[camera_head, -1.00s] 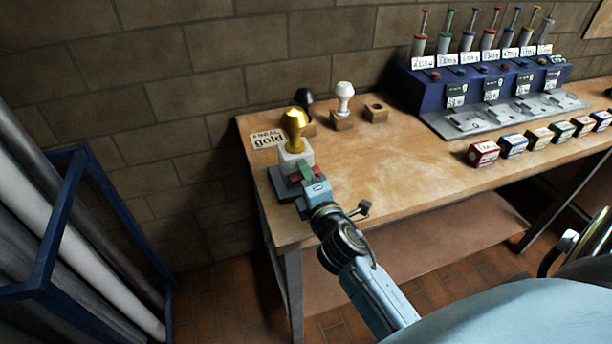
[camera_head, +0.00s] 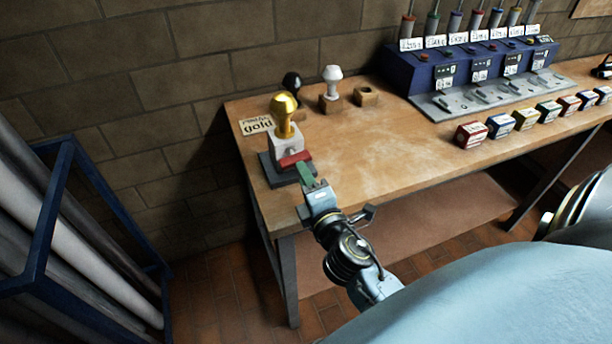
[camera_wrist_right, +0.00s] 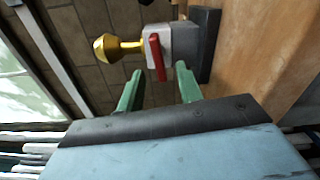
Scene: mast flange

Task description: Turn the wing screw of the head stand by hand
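The head stand (camera_head: 284,148) is a pale grey block on a dark base at the near left corner of the bench, with a gold knob-shaped head (camera_head: 285,115) on top. Its wing screw has a red wing (camera_head: 296,158) on the side facing me, tilted in the head view. My right gripper (camera_head: 306,174) is just in front of and below the wing. In the right wrist view its green fingers (camera_wrist_right: 159,76) are apart and empty, with the red wing (camera_wrist_right: 157,55) ahead of the gap between them. Contact is not visible. My left gripper is not in view.
A label reading "gold" (camera_head: 257,125) lies behind the stand. A white head (camera_head: 331,82) and a black one (camera_head: 292,84) stand behind on wooden blocks, beside an empty block (camera_head: 366,96). A blue dispenser (camera_head: 470,75) and small boxes are at right. The bench middle is clear.

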